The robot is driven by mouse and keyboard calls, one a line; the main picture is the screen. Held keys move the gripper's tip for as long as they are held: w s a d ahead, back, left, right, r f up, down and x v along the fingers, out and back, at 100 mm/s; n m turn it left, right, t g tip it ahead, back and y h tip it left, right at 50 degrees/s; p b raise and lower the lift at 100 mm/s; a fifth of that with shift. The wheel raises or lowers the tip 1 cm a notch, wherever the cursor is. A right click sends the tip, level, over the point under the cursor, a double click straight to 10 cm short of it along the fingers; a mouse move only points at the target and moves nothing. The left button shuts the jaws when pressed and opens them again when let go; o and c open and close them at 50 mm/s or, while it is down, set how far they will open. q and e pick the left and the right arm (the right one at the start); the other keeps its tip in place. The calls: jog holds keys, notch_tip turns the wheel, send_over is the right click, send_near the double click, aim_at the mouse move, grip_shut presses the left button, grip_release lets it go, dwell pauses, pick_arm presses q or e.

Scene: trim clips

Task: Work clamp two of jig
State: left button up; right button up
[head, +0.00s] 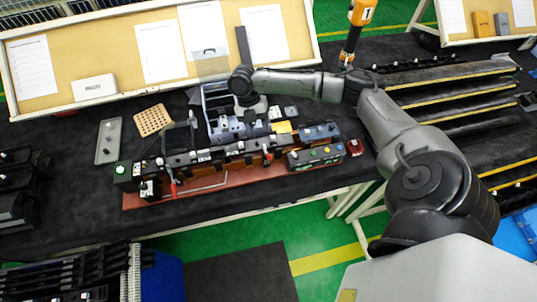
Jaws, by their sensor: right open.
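The jig (215,185) is a long fixture on a red-brown base along the front of the dark bench. One red-handled clamp (173,188) sits near its left end, and another red-handled clamp (268,155) sits right of its middle. I cannot tell from their markings which is clamp two, or clearly whether they are open or closed. My right gripper (250,106) is open and points down behind the jig's middle, beside a grey-blue frame. Its fingertips are small and partly hidden, and no contact with a clamp shows. My left gripper is out of view.
A green-lit button box (124,173) stands at the jig's left end; a control box (315,156) with coloured buttons is at its right. A perforated tan plate (154,120) and a grey tray (109,141) lie behind left. A pinboard (110,50) bounds the back.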

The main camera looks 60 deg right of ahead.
aim_at(268, 155)
jog(key=s+f+n+p, duration=0.1)
jog(key=f, duration=0.2)
jog(key=s+a+f+n+p, duration=0.1)
jog(key=s+f+n, duration=0.1)
jog(key=f, duration=0.2)
jog(key=s+a+f+n+p, duration=0.1)
jog(key=s+f, duration=0.1)
jog(key=f, duration=0.2)
jog(key=shift+a+f+n, duration=0.15)
jog(key=shift+f+n, duration=0.1)
jog(key=shift+n, duration=0.15)
jog(key=shift+s+f, duration=0.2)
jog(key=shift+f, duration=0.4)
jog(key=c, duration=0.7)
grip_shut()
